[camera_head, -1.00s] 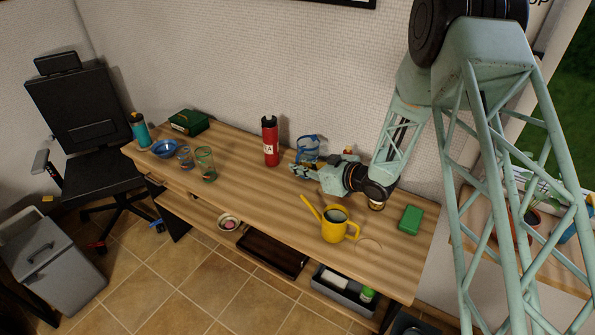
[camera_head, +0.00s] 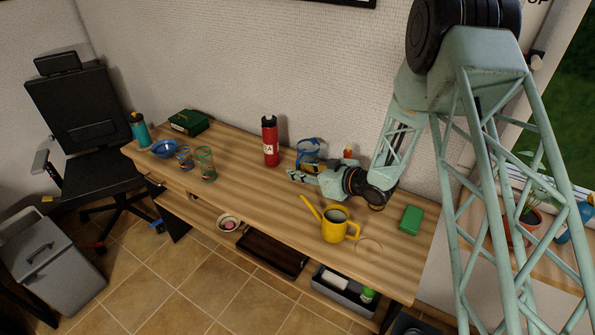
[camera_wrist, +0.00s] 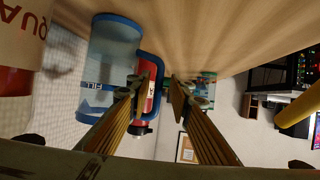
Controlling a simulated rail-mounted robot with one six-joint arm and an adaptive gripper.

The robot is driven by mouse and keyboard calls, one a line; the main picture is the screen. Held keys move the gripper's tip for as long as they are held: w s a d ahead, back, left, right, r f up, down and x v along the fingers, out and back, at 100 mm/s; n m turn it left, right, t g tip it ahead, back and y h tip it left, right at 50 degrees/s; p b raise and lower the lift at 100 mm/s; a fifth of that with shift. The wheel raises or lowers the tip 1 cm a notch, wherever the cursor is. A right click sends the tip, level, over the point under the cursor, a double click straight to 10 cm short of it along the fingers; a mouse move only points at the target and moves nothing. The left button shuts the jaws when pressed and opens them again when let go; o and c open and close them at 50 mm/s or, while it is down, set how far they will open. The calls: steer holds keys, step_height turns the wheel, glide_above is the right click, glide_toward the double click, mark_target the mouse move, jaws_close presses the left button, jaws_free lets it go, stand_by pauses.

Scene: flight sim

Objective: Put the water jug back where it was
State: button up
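The water jug (camera_head: 308,150) is clear with a blue rim and blue handle. It stands on the desk near the wall, just behind my gripper (camera_head: 292,175). In the wrist view the jug (camera_wrist: 110,60) is left of centre, with its handle reaching right into the space in front of my fingers. My gripper (camera_wrist: 158,92) is open there, its fingertips apart on either side of the handle's line. I cannot tell whether they touch it. A pale ring mark (camera_head: 368,247) shows on the desk right of the watering can.
A red bottle (camera_head: 270,142) stands left of the jug. A small red item (camera_head: 348,152) stands right of it. A yellow watering can (camera_head: 335,225) is in front, and a green box (camera_head: 411,218) lies to the right. Glasses (camera_head: 205,163) stand farther left on the desk (camera_head: 250,195).

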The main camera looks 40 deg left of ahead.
steer(key=shift+r, duration=0.15)
steer(key=shift+d+r, duration=0.25)
steer(key=shift+d, duration=0.2)
steer(key=p+v, duration=0.1)
steer(key=v, duration=1)
stand_by(0.5)
